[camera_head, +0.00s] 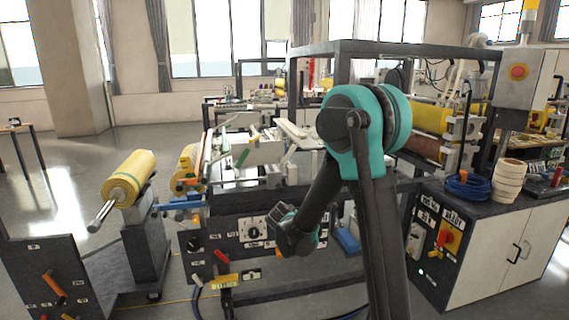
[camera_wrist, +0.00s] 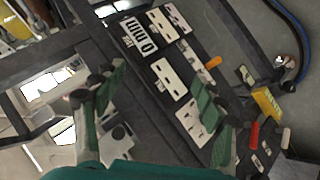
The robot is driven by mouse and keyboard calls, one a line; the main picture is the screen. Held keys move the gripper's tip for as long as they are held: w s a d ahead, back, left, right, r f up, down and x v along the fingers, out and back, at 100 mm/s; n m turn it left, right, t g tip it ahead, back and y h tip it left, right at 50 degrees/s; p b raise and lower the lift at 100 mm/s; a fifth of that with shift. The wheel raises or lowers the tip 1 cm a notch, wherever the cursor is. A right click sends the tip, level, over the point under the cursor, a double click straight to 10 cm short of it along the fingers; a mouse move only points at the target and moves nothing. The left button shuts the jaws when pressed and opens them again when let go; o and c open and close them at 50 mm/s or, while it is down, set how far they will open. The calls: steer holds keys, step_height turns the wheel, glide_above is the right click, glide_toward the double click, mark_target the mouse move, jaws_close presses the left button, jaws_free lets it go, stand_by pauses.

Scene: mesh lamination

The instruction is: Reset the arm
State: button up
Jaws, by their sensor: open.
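My arm rises through the middle of the head view, with teal joint housings and dark links. It bends down and left to a dark wrist part in front of the machine's control panel (camera_head: 250,231). My gripper (camera_wrist: 157,80) shows in the wrist view, with two green fingers spread wide apart. It is open and nothing is between the fingers. I cannot make out the fingers in the head view. Behind them in the wrist view is a dark panel (camera_wrist: 178,62) with white label plates, apparently the same control panel. I cannot judge the gap to it.
A yellow roll (camera_head: 130,178) on a stand is at left. At right, a white-doored cabinet (camera_head: 500,255) carries a blue cable coil (camera_head: 467,186) and stacked cream rings (camera_head: 509,180). A dark machine frame (camera_head: 385,48) surrounds the arm from behind. Open floor (camera_head: 60,190) lies far left.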

steer(key=s+d+m+g, duration=0.2)
steer(key=s+d+m, duration=0.1)
steer(key=s+d, duration=0.6)
steer(key=s+d+f+m+g+y, duration=0.1)
steer(key=s+d+m, duration=0.1)
steer(key=s, duration=0.9)
steer(key=s+d+f+m+g+y, duration=0.2)
steer(key=s+m, duration=0.1)
steer(key=s, duration=0.9)
steer(key=shift+s+d+f+g, duration=0.2)
steer(key=shift+d+g, duration=0.1)
steer(key=shift+d, duration=0.05)
steer(key=shift+c, duration=0.5)
